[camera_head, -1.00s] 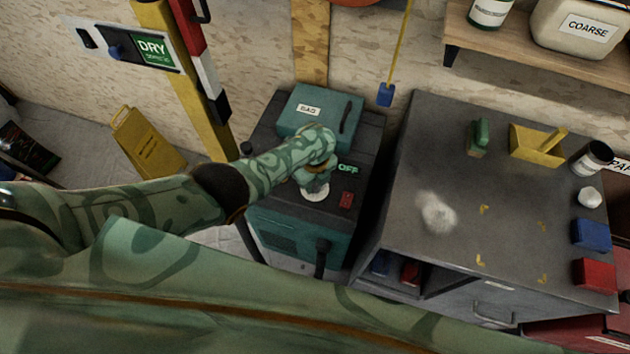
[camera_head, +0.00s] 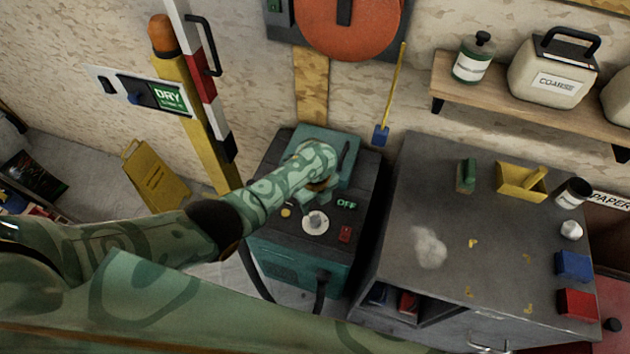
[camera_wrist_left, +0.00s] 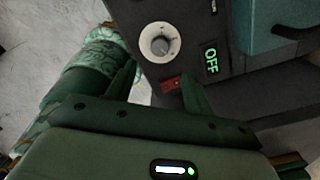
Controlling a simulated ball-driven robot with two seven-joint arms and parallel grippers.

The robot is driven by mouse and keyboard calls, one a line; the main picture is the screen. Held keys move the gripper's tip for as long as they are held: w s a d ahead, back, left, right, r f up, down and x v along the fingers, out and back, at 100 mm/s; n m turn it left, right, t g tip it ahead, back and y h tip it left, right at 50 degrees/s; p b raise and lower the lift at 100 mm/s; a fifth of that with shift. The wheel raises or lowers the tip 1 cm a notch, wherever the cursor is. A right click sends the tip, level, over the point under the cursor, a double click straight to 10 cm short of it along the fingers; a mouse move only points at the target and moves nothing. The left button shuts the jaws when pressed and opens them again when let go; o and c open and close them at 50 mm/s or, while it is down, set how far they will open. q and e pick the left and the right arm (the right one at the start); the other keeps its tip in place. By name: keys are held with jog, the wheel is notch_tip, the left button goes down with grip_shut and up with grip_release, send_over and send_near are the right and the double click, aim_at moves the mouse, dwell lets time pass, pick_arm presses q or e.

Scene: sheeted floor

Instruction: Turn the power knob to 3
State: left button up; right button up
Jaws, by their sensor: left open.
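The power knob (camera_head: 315,222) is a pale round dial with a grey centre on top of a dark and teal machine (camera_head: 290,265). It also shows in the left wrist view (camera_wrist_left: 160,43); no numbers on it are readable. A small green display (camera_head: 346,204) beside it reads OFF, and a red switch (camera_head: 345,234) sits nearby. My left gripper (camera_head: 322,194) is over the machine top, just behind the knob in the head view. In the left wrist view its two fingers (camera_wrist_left: 158,74) are apart and empty, with the knob beyond their tips. My right gripper is not visible.
A teal box (camera_head: 325,145) stands at the machine's back. Right of it is a grey cabinet (camera_head: 400,215) bearing a yellow scoop tray (camera_head: 520,182) and coloured blocks. A yellow post (camera_head: 200,125) and yellow floor sign (camera_head: 155,180) stand left.

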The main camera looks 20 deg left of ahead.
pick_arm(q)
notch_tip(320, 180, up, 6)
jog(key=p, duration=0.2)
jog(key=shift+r, duration=0.2)
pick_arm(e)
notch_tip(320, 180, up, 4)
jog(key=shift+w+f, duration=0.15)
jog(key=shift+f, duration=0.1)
